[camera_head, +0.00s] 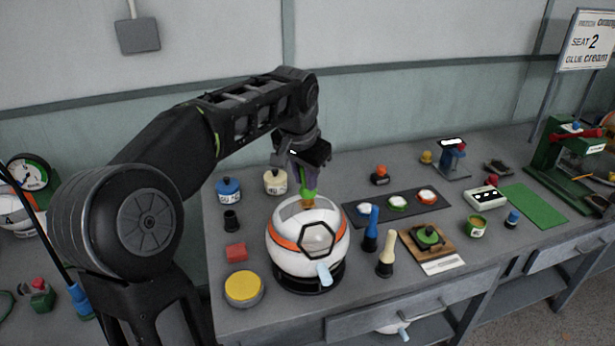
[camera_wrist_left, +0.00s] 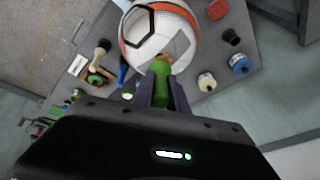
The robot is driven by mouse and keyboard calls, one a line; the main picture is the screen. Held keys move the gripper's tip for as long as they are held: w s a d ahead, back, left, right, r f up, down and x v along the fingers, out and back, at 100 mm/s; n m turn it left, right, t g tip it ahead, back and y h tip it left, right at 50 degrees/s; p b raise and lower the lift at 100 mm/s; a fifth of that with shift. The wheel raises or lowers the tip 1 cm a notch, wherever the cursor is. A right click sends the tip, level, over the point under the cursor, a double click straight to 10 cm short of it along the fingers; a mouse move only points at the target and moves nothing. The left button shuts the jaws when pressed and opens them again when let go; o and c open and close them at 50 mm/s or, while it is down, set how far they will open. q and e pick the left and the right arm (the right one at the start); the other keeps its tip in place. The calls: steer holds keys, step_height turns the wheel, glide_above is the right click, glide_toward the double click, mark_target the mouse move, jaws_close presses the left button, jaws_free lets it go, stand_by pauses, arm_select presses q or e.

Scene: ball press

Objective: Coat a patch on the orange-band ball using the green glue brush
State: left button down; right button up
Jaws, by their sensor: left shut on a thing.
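The orange-band ball (camera_head: 283,256) is white with an orange stripe and a dark-edged hexagon. It sits in a black ring stand (camera_head: 308,281) on the grey bench. My left gripper (camera_head: 307,188) is above the back of the ball, pointing down, and shut on the green glue brush (camera_head: 308,196). The brush's tan bristles are at the top of the ball, by a grey patch; I cannot tell if they touch. The left wrist view shows the green brush (camera_wrist_left: 160,68) between the fingers, with the ball (camera_wrist_left: 150,35) beyond it. My right gripper is not in view.
Blue (camera_head: 229,190) and cream (camera_head: 275,181) glue pots stand behind the ball. A blue brush (camera_head: 371,230) and a cream brush (camera_head: 386,256) stand at its right. A yellow round pad (camera_head: 243,288) and red block (camera_head: 236,252) lie at left. A green press (camera_head: 570,158) stands far right.

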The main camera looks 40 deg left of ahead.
arm_select(q)
steer(key=shift+s+a+f, duration=0.1)
steer(key=shift+s, duration=0.1)
steer(key=shift+s+a, duration=0.8)
steer(key=shift+s, duration=0.3)
steer(key=shift+w, duration=0.1)
steer(key=shift+w+d, duration=0.9)
steer(key=shift+w, duration=0.25)
steer(key=shift+d, duration=0.1)
